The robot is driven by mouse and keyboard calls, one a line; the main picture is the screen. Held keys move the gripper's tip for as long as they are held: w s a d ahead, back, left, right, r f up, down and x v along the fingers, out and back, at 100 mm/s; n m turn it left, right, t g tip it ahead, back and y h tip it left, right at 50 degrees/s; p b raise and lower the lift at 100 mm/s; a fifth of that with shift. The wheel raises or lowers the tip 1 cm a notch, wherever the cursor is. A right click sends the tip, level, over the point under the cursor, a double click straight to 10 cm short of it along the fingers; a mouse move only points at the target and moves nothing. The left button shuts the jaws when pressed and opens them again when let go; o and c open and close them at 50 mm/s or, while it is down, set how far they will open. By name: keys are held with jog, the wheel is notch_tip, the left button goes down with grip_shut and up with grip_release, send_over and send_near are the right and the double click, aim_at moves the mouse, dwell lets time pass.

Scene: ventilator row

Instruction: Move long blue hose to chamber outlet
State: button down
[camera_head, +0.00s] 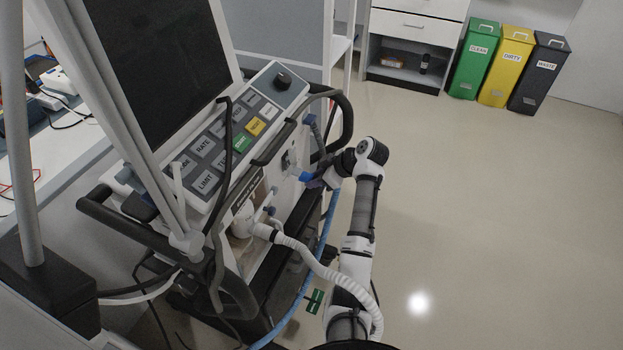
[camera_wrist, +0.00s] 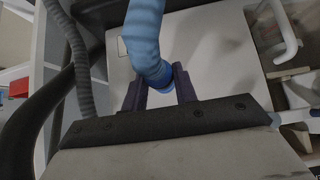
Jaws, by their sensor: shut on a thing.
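The long blue hose (camera_head: 322,240) hangs along the side of the ventilator (camera_head: 205,140) and curves down toward the floor. In the wrist view the ribbed blue hose (camera_wrist: 146,35) ends in a darker blue cuff between my fingers. My gripper (camera_head: 316,180) is shut on this hose end beside the ventilator's side panel; its two dark fingers also show in the wrist view (camera_wrist: 160,90). A whitish chamber-like part (camera_head: 243,222) sits low on the ventilator's side, with a white ribbed hose (camera_head: 315,262) running from near it. I cannot tell which port is the chamber outlet.
Black handle bars (camera_head: 347,120) curve around the ventilator near my arm. A grey hose (camera_wrist: 72,50) and a white hooked handle (camera_wrist: 284,35) show in the wrist view. Green, yellow and dark bins (camera_head: 505,70) stand far back. The floor at right is clear.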

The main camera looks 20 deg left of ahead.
jog(key=shift+d, duration=0.55)
jog(key=shift+s+d, duration=0.1)
jog(key=shift+d, duration=2.1)
